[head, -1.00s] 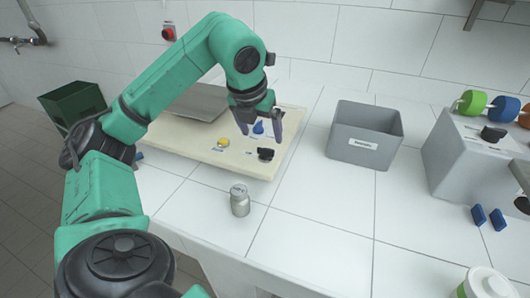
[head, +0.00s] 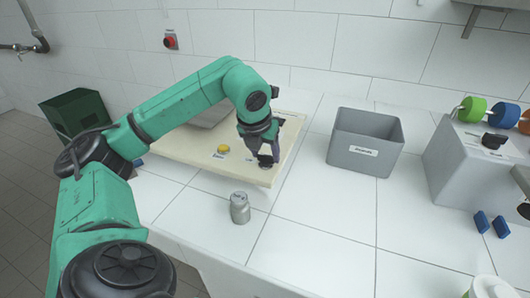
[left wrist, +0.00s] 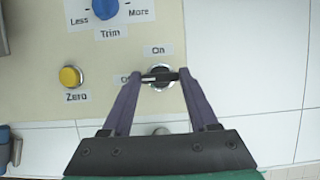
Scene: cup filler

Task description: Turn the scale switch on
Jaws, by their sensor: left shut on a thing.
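The scale (head: 190,148) is a cream panel on the white bench with a black scale switch (head: 265,161) at its front right corner. In the left wrist view the switch (left wrist: 159,76) has a black bar handle on a silver round base. The handle lies crosswise. The label "On" is above it, and a label starting with "O" at its left is partly hidden by a finger. My left gripper (head: 263,154) is down at the switch. Its purple fingers (left wrist: 160,80) are shut on the two ends of the handle. My right gripper is not in view.
A yellow Zero button (left wrist: 70,76) and a blue Trim knob (left wrist: 105,8) are close by on the panel. A small metal jar (head: 240,208) stands in front of the scale. A grey bin (head: 365,140) stands to the right, with clear bench around it.

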